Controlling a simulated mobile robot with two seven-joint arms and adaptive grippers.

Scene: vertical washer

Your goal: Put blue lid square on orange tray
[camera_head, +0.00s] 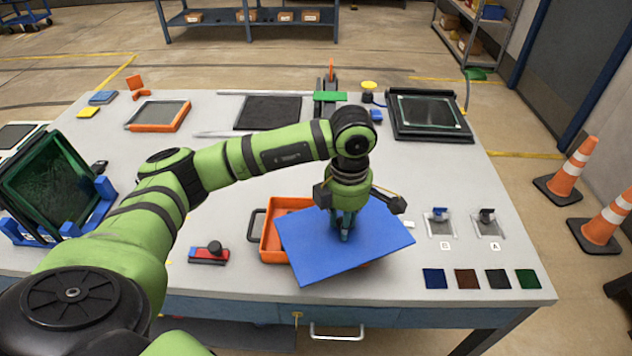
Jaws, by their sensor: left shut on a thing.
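The blue lid (380,240) is a flat blue square, turned at an angle to the table edges. My left gripper (345,235) points down and is shut on the middle of the lid's top. The orange tray (270,237) has a dark handle on its left side. The lid covers much of the tray and reaches past its right and front sides. The tray's left wall and back left part show. I cannot tell whether the lid touches the tray. My right gripper is not in view.
A red and black tool (208,254) lies left of the tray. Two small fixtures (440,222) marked B and A stand at right, behind several colour squares (466,279). A green-framed panel (55,182) leans in a blue stand at left. A black frame (428,116) lies at back right.

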